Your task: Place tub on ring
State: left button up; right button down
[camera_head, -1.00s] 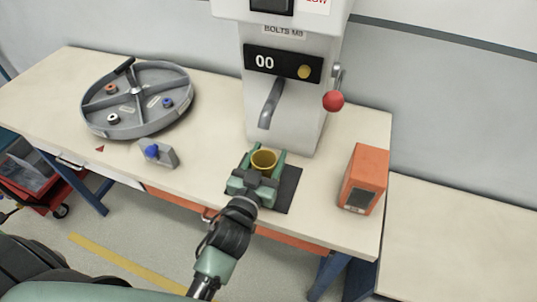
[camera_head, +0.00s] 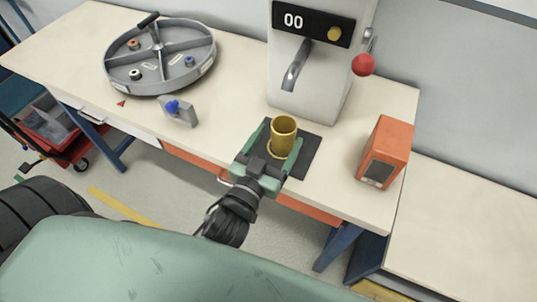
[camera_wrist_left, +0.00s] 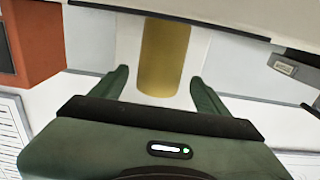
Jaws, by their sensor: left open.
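A yellow tub (camera_head: 283,136) stands upright on a dark mat (camera_head: 309,147) below the dispenser's spout. My left gripper (camera_head: 276,161) is open, with its green fingers on either side of the tub's near part. In the left wrist view the tub (camera_wrist_left: 164,58) shows between the two fingertips (camera_wrist_left: 160,84), with a gap on each side. The grey ring track (camera_head: 160,84) lies at the back left of the bench. It has dividers and holds several small coloured parts. My right gripper is not in view.
The white dispenser (camera_head: 313,62) stands behind the tub, with a red-knobbed lever (camera_head: 363,65) on its right. An orange box (camera_head: 385,152) is at the right. A small grey block with a blue button (camera_head: 178,110) sits between ring and tub. Bench space (camera_head: 225,105) there is clear.

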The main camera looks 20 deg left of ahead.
pick_arm(q)
jog(key=s, duration=0.5)
jog(key=shift+a+b, duration=0.1)
jog(key=shift+b, duration=0.25)
dwell(0.7)
